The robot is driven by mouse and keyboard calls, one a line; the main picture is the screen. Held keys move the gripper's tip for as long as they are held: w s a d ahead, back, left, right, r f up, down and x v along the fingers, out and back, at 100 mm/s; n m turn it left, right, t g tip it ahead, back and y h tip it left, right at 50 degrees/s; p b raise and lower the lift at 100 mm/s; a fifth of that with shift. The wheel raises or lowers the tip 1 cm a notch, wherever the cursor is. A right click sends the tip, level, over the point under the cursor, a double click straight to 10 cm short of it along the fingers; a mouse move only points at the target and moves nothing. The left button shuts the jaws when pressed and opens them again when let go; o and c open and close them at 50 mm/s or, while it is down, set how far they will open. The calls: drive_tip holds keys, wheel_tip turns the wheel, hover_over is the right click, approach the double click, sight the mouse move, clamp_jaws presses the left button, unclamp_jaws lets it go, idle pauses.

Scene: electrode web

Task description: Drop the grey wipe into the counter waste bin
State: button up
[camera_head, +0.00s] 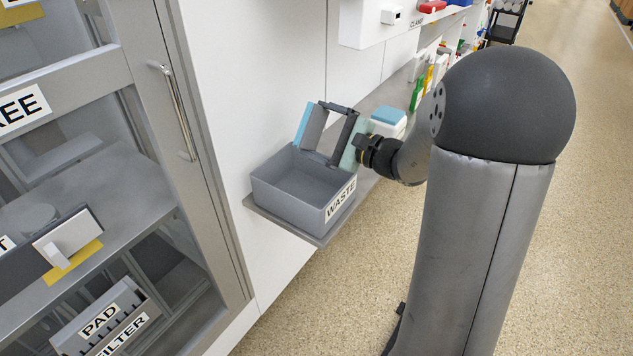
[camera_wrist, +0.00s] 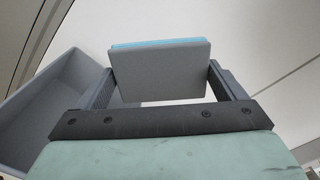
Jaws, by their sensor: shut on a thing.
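The grey wipe (camera_head: 315,128) is a flat slab with a light blue face. My gripper (camera_head: 318,130) is shut on it, with one finger at each side edge. In the wrist view the wipe (camera_wrist: 160,73) stands between the two fingers, its blue layer along the top edge. The waste bin (camera_head: 290,201) is a grey open box with a WASTE label on its front right wall. The wipe is tilted and appears to be above the bin's back part; its exact height above the rim is hard to tell. The bin (camera_wrist: 30,105) also shows at the left in the wrist view. The visible part of its floor looks empty.
The bin sits on a narrow grey counter (camera_head: 318,239) against a white wall. A white box with a blue top (camera_head: 388,120) stands behind my gripper. A cabinet with a metal handle (camera_head: 175,110) is at the left. The floor at the right is open.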

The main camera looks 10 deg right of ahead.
drive_tip(key=shift+s+a+f, duration=0.1)
drive_tip(key=shift+f, duration=0.35)
drive_tip(key=shift+f+b, duration=1.45)
drive_tip(key=shift+f, duration=0.9)
drive_tip(key=o, duration=0.6)
drive_tip(key=shift+r+p, duration=0.3)
drive_tip(key=shift+r, duration=1.25)
drive_tip(key=s+r, duration=0.3)
drive_tip(key=s, duration=0.1)
drive_tip(key=s+r+p, duration=0.1)
drive_tip(key=s+r, duration=0.2)
drive_tip(key=s, duration=0.2)
drive_tip(key=s+r, duration=0.4)
drive_tip(key=s, duration=0.1)
drive_tip(key=shift+a+p, duration=0.2)
drive_tip(key=shift+p, duration=0.1)
